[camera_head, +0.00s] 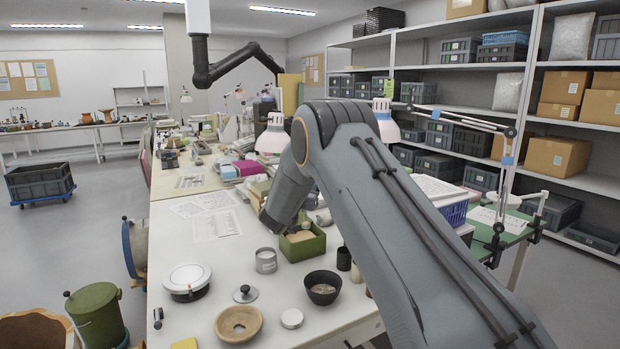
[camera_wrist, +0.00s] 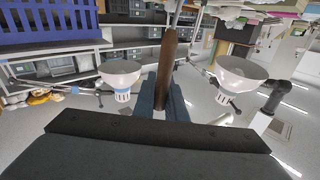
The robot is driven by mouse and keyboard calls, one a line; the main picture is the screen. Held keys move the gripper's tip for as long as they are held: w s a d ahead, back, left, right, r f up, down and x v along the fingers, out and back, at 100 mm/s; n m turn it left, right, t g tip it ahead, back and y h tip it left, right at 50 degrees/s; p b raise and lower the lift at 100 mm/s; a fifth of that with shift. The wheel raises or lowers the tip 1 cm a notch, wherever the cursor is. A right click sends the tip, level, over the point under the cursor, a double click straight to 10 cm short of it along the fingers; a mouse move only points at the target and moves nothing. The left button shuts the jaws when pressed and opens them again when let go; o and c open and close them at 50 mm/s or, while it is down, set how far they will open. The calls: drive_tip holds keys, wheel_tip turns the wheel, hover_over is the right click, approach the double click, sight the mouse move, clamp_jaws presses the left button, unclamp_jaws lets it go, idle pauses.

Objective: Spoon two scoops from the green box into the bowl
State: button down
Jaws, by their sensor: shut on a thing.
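The green box (camera_head: 316,245) stands on the white table and has tan material inside. A dark bowl (camera_head: 322,299) sits in front of it with some pale material in its bottom. A shallow wooden bowl (camera_head: 225,333) lies further left and nearer. In the wrist view, my gripper (camera_wrist: 165,98) is shut on a brown handle (camera_wrist: 167,65), apparently the spoon's. The spoon's scoop end is not visible. In the head view, my arm's end is beside and above the green box's left part, and my gripper's fingers cannot be made out there.
A grey tin (camera_head: 266,262), a white round device (camera_head: 187,279), a dark-knobbed lid (camera_head: 245,294) and a white disc (camera_head: 292,318) stand around the bowls. Small dark jars (camera_head: 343,259) are right of the box. Desk lamps and a blue basket (camera_head: 454,213) are beyond my arm.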

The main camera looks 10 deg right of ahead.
drive_tip(key=s+d+p, duration=0.3)
drive_tip(key=s+p, duration=1.2)
drive_tip(key=s, duration=0.8)
drive_tip(key=w+a+f+n+g+b, duration=0.2)
drive_tip(key=w+a+f+n+b, duration=0.7)
drive_tip(key=f+n, duration=0.4)
drive_tip(key=shift+w+a+f+g+b, duration=0.3)
drive_tip(key=shift+w+a, duration=0.3)
drive_tip(key=shift+a, duration=0.55)
idle(0.4)
idle(0.8)
